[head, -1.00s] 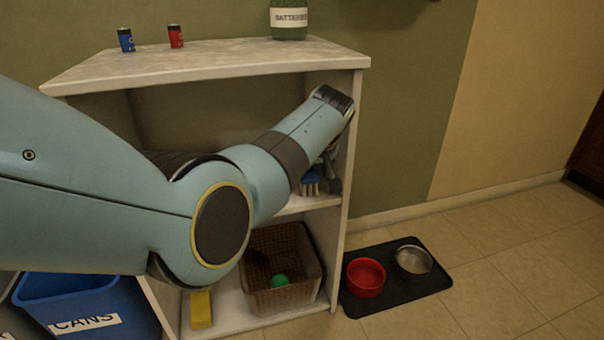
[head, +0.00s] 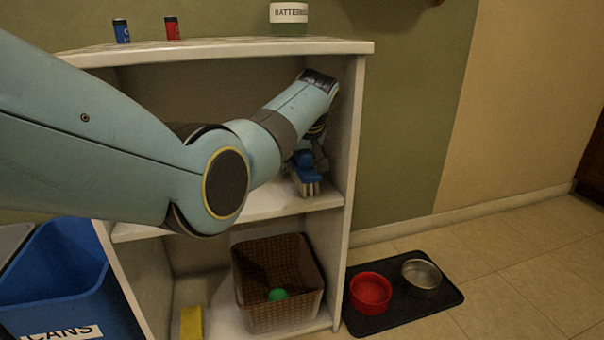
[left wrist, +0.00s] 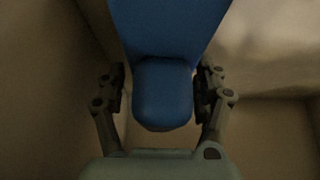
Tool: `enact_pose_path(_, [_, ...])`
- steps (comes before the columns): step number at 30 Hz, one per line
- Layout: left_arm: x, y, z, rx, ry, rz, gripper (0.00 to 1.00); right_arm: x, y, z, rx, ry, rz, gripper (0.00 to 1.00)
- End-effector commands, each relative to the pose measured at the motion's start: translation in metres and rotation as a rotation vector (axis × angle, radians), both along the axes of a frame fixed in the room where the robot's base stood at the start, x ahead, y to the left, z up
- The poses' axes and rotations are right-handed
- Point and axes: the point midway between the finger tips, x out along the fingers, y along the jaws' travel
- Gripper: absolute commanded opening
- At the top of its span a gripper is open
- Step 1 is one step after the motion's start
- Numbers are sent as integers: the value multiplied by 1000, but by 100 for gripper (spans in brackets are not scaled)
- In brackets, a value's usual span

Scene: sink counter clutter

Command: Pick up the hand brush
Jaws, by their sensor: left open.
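The hand brush (head: 307,172) has a blue back and pale bristles. In the head view it is at the right end of the middle shelf, partly hidden by my left arm. My left gripper (head: 318,150) is at the brush, mostly hidden behind its own wrist. In the left wrist view the blue brush (left wrist: 163,92) lies between the two open fingers of my left gripper (left wrist: 163,93). The fingers stand close on either side of its rounded end; I cannot tell whether they touch it. My right gripper is not in view.
The shelf unit's right wall (head: 348,150) stands close beside the gripper. Below are a brown basket (head: 262,312) with a green ball (head: 277,295) and a yellow block (head: 191,322). Batteries (head: 172,28) stand on top. A blue bin (head: 60,270) is at left, bowls (head: 370,292) at right.

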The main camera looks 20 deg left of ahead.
Motion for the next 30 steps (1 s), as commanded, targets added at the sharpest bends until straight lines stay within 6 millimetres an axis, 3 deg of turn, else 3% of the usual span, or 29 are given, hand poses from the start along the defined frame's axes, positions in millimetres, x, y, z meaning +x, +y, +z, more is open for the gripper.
enact_pose_path(7, [0,0,1,0,-1,0,67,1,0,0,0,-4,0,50])
enact_pose_path(21, [0,0,0,0,0,0,6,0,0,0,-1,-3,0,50])
enact_pose_path(30, [0,0,2,1,-1,0,5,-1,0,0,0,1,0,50])
